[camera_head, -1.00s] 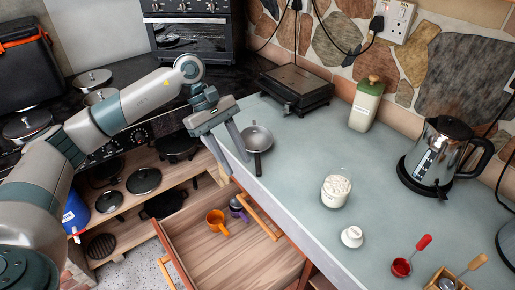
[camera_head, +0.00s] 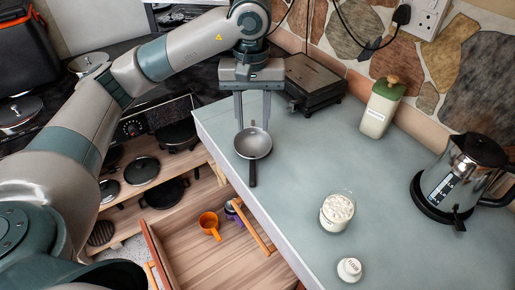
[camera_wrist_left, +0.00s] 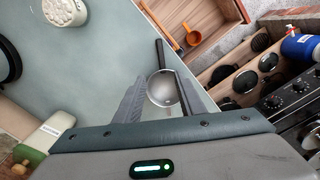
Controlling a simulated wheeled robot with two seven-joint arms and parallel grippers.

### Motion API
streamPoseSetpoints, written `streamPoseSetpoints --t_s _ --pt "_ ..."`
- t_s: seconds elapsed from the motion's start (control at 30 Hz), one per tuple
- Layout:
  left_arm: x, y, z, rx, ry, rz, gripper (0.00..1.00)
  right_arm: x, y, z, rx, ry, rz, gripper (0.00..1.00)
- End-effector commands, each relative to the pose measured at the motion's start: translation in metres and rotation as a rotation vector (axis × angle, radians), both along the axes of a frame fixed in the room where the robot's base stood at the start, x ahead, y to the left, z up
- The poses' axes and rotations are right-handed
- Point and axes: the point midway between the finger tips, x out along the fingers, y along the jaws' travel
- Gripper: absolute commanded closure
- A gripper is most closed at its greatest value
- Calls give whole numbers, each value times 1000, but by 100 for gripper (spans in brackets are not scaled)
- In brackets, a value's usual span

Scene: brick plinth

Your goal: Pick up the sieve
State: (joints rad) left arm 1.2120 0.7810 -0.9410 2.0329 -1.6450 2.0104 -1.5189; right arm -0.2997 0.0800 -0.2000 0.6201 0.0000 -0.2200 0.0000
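The sieve (camera_head: 253,145), a small round grey bowl with a thin black handle, lies on the grey-green counter near its left edge. Its handle points toward the front edge. It also shows in the left wrist view (camera_wrist_left: 162,89), between the fingers, with the handle (camera_wrist_left: 160,54) pointing up the picture. My left gripper (camera_head: 253,122) points down at the far side of the sieve, its two fingers spread apart. In the left wrist view the left gripper (camera_wrist_left: 160,84) is open, with nothing clamped. Whether the fingers touch the bowl I cannot tell. My right gripper is not in view.
A black appliance (camera_head: 312,80) stands behind the gripper to the right. A green-capped container (camera_head: 380,108), a jar (camera_head: 337,211), a white lid (camera_head: 349,270) and a kettle (camera_head: 462,178) stand further right. An open drawer (camera_head: 190,240) with an orange cup (camera_head: 209,222) lies below the counter edge.

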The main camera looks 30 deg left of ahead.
Motion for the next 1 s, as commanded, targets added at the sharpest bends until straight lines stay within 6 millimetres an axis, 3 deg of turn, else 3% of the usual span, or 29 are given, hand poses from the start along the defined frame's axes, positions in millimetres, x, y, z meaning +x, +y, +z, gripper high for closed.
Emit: streamPoseSetpoints --t_s 0.47,1.0 --pt "0 0 -5 0 1 1 64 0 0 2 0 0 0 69" --pt "-1 -1 -60 -2 4 2 64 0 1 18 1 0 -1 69"
